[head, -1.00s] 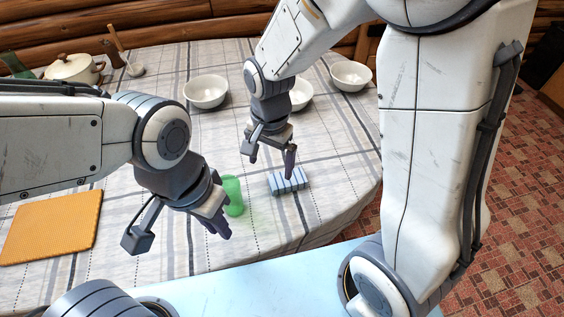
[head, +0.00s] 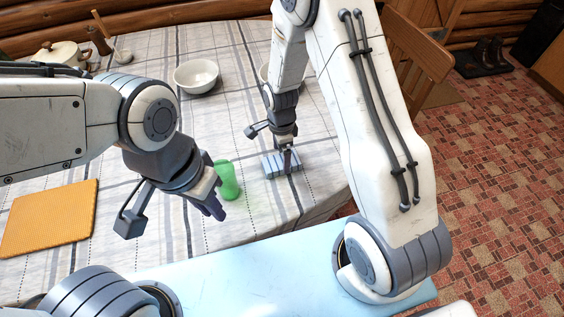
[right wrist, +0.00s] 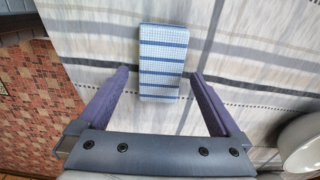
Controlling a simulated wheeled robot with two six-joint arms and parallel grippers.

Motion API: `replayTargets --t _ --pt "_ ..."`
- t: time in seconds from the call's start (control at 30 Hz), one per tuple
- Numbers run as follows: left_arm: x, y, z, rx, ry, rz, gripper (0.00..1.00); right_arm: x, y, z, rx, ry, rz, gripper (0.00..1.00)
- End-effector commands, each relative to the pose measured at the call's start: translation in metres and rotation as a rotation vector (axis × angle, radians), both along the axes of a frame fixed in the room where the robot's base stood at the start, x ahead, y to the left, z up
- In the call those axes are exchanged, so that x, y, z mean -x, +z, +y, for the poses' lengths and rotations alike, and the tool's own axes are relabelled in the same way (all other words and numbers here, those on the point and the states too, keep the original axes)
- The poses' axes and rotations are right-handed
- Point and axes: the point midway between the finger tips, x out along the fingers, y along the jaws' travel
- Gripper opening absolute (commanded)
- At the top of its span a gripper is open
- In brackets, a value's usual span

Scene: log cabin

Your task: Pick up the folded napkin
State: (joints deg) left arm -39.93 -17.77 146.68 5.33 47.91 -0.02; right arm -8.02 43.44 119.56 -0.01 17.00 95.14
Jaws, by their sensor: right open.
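The folded napkin (head: 270,166), light blue with darker stripes, lies on the table near its right edge. In the right wrist view the napkin (right wrist: 163,62) lies ahead, between the lines of the two fingers. My right gripper (head: 289,158) is over the napkin and open; its fingers (right wrist: 160,75) stand apart, one on each side of the napkin's near end, with gaps on both sides. How high the fingertips are above the cloth is hard to tell. My left gripper (head: 218,207) hangs beside a green cup; whether its jaws are open I cannot tell.
The green cup (head: 229,180) stands left of the napkin. A white bowl (head: 196,76) is further back, and another is partly hidden behind my right arm. An orange mat (head: 50,218) and a cream pot (head: 60,57) are on the left.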

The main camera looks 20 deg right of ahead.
Motion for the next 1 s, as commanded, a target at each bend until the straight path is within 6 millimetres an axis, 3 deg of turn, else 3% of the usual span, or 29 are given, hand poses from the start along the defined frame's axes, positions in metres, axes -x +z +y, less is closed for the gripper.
replayTargets --t 0.2,0.43,0.47,0.6,0.67,1.0 --pt "0.0 0.004 0.0 0.0 0.0 0.0 0.17 0.001 -0.025 -0.001 0.0 0.0 0.001 1.0" --pt "0.0 0.003 0.0 0.0 0.0 0.0 0.17 0.0 -0.027 -0.001 0.0 0.0 0.0 1.0" --pt "0.0 0.003 0.0 0.0 0.0 0.0 0.17 0.0 -0.027 -0.001 0.0 0.0 0.0 0.96" --pt "0.0 0.003 0.0 0.0 0.0 0.0 0.17 0.0 -0.027 -0.001 0.0 0.0 0.0 0.43" --pt "0.0 0.003 0.0 0.0 0.0 0.0 0.17 0.0 -0.027 -0.001 0.0 0.0 0.0 0.25" --pt "0.0 0.003 0.0 0.0 0.0 0.0 0.17 -0.001 -0.022 0.0 0.0 0.0 -0.002 0.25"
